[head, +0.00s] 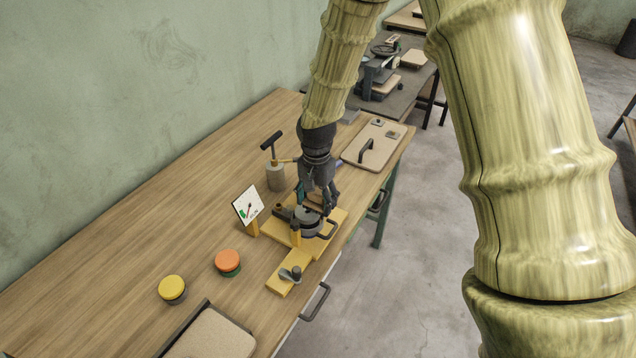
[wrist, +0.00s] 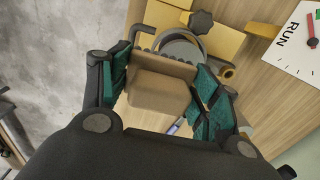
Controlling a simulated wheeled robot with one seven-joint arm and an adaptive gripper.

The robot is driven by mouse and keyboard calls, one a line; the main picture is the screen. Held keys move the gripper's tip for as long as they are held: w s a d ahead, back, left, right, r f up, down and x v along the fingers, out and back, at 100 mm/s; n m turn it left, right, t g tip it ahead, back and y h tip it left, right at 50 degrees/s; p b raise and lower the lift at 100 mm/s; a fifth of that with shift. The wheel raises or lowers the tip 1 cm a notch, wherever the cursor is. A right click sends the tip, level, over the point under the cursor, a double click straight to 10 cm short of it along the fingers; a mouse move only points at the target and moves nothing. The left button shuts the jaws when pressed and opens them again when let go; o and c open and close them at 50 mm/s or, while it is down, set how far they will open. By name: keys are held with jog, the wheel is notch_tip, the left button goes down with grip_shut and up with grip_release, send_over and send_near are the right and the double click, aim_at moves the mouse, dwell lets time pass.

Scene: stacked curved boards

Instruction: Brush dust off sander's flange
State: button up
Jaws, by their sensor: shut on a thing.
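The sander is a dark grey round body with a ring-like flange (head: 309,222) on a yellow base (head: 273,235), near the bench's right edge. The flange also shows in the wrist view (wrist: 181,47), partly covered by the brush. My gripper (wrist: 160,88) is shut on a brown block-shaped brush (wrist: 158,97), held between its two teal pads. The brush's toothed far edge lies over or against the flange; I cannot tell if they touch. In the head view my gripper (head: 322,203) is right above the sander and hides part of it. I cannot make out dust.
A dial sign (head: 247,205) stands left of the sander. Orange (head: 228,260) and yellow (head: 172,287) buttons, a yellow block with a lever (head: 288,273), a grey canister (head: 275,178) and a handled board (head: 371,148) are around it. The bench's left side is clear.

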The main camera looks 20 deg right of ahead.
aim_at(317, 192)
jog(key=shift+r+p, duration=1.3)
jog(key=shift+r, duration=0.9)
